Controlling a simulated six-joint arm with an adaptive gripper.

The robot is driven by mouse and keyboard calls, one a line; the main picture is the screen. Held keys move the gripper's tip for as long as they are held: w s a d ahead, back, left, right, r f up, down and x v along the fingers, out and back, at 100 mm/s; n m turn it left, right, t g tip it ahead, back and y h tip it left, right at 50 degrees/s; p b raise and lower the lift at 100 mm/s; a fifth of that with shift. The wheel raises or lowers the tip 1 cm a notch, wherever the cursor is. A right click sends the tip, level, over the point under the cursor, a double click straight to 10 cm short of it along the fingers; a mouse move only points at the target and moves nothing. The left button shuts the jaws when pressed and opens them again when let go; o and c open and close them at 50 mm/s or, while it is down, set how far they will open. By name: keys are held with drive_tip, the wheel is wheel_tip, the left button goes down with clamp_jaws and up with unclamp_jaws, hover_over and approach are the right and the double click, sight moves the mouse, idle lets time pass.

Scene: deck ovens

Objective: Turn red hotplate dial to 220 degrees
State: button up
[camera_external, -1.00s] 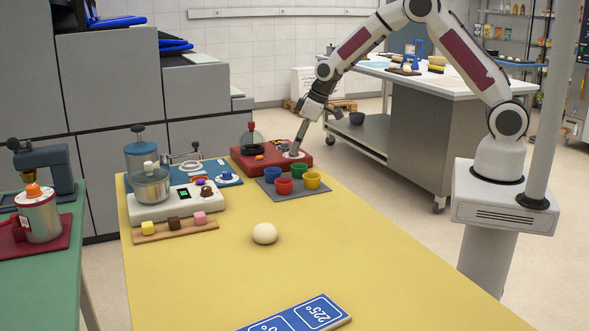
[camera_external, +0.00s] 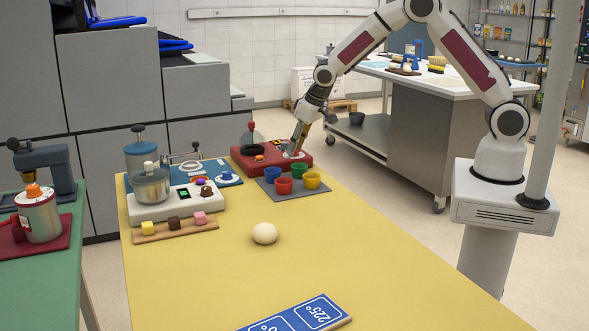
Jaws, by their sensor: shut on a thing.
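The red hotplate (camera_external: 248,163) stands at the far end of the yellow table, with a dark round plate and a flask-like glass on its left part. A pale dial (camera_external: 293,154) sits on its right part. My gripper (camera_external: 292,152) points down at the dial from above and is shut on it. The fingers partly cover the dial, and its degree marks are too small to read.
A grey mat with blue, red, green and yellow cups (camera_external: 312,181) lies right in front of the hotplate. A white device (camera_external: 177,204) with a pot stands to the left. A dough ball (camera_external: 264,233) lies mid-table.

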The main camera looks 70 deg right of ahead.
drive_tip(key=shift+a+m+h, duration=0.1)
drive_tip(key=shift+m+h, duration=0.3)
drive_tip(key=shift+m, duration=0.5)
drive_tip(key=shift+a+m+g+h, duration=0.1)
drive_tip(key=shift+m+g+h, duration=0.2)
drive_tip(key=shift+m, duration=0.7)
drive_tip(key=shift+a+m+g+h, duration=0.15)
drive_tip(key=shift+m+h, duration=0.25)
drive_tip(key=shift+m, duration=0.6)
drive_tip(key=shift+w+m+g+h, duration=0.1)
drive_tip(key=shift+m+g+h, duration=0.3)
drive_tip(key=shift+m, duration=1.1)
drive_tip(key=shift+w+m+g+h, duration=0.15)
drive_tip(key=shift+m+g, duration=0.4)
drive_tip(key=shift+m, duration=0.95)
drive_tip(key=o, duration=1.1)
drive_tip(key=shift+n, duration=0.4)
